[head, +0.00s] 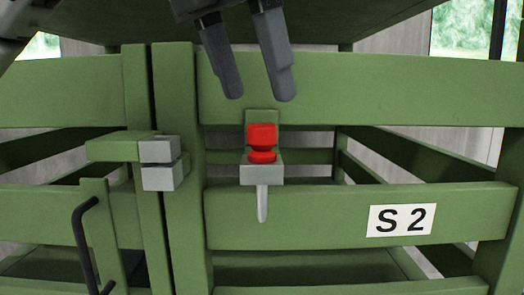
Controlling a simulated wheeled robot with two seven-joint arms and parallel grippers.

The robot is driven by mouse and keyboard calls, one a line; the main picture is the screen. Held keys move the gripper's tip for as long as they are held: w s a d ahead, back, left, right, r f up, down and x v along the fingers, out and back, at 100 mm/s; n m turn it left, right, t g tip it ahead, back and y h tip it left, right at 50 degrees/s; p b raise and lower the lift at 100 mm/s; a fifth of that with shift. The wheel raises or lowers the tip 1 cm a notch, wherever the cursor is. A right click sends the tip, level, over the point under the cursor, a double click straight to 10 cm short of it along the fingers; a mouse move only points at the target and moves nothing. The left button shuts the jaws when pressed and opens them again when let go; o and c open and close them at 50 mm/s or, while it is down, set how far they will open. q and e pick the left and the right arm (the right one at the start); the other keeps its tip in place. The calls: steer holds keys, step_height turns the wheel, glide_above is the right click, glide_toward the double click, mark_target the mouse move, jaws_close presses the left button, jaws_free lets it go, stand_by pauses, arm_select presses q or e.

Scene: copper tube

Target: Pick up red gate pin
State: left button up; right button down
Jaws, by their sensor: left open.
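The red gate pin (262,138) stands upright in a grey block (262,167) on the green crate. Its red head shows above the block, and its pale shaft sticks out below. My left gripper (260,97) is above the pin, with its two dark fingers pointing down. My right gripper is not in view.
The green slatted crate (330,218) fills the view, with a white "S 2" label (401,220) at right. A grey latch block (160,165) and a dark bent handle (80,235) are at left. Windows show at the upper corners.

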arm_select(q)
steer(key=x, duration=0.4)
steer(key=shift+s+a+f, duration=0.1)
steer(key=shift+a+f, duration=0.1)
steer(key=shift+f, duration=0.25)
steer(key=shift+d+f+p, duration=0.15)
steer(key=shift+f+p, duration=0.15)
steer(key=shift+f, duration=0.15)
jaws_close()
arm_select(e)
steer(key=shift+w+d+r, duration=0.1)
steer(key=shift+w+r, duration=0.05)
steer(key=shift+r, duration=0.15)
arm_select(q)
step_height(320, 180, up, 12)
steer(key=b, duration=0.2)
glide_toward(261, 124)
step_height(261, 124, up, 2)
steer(key=s+a, duration=1)
steer(key=shift+r, duration=0.25)
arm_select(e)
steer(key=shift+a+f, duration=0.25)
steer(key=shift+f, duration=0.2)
